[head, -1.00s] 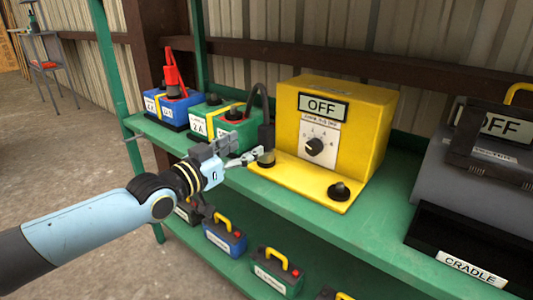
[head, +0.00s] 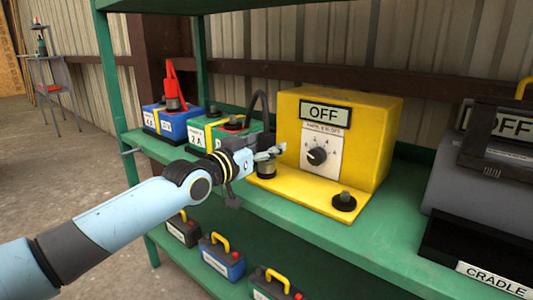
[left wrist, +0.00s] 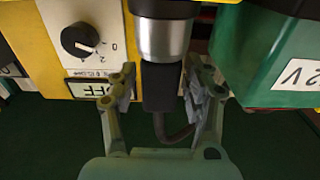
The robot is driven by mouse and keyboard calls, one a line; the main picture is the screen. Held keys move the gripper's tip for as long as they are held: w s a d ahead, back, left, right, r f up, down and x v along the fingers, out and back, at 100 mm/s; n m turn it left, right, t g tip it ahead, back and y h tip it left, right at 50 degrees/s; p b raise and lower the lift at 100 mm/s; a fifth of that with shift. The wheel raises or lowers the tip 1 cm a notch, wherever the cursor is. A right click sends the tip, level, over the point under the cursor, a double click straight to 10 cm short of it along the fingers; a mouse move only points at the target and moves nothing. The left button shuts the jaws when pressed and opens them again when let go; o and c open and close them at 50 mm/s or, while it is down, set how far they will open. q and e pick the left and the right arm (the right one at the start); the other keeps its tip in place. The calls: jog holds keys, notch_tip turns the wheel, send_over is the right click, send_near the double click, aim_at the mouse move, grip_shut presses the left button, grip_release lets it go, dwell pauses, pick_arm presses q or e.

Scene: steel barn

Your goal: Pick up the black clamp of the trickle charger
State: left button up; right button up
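The yellow trickle charger (head: 375,140) stands on the green shelf with its display reading OFF. The black clamp (left wrist: 162,88) sits on a metal-ringed peg (head: 266,168) at the left of the charger's yellow base; in the head view it is mostly hidden behind my left gripper. Its black cable (head: 263,103) arches up behind. My left gripper (head: 268,152) is at the clamp. In the left wrist view my left gripper (left wrist: 162,88) has one finger on each side of the clamp, with a narrow gap visible on both sides. My right gripper is not in view.
A green battery (head: 222,134) and a blue battery (head: 172,125) with a red clamp (head: 172,85) stand left of the charger. Several small batteries with yellow handles are on the lower shelf.

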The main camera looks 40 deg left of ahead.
aim_at(266, 133)
pick_arm(q)
grip_shut()
jog(key=shift+r, duration=0.1)
jog(key=shift+r+p, duration=0.3)
jog(key=shift+r, duration=0.05)
notch_tip(266, 133, up, 4)
jog(key=p, duration=0.3)
jog(key=shift+r, duration=0.2)
jog(key=s+d+r+p, duration=0.6)
jog(key=d+r+p, duration=0.2)
jog(key=d+r, duration=0.1)
jog(key=shift+s+d, duration=0.3)
jog(key=shift+s, duration=0.05)
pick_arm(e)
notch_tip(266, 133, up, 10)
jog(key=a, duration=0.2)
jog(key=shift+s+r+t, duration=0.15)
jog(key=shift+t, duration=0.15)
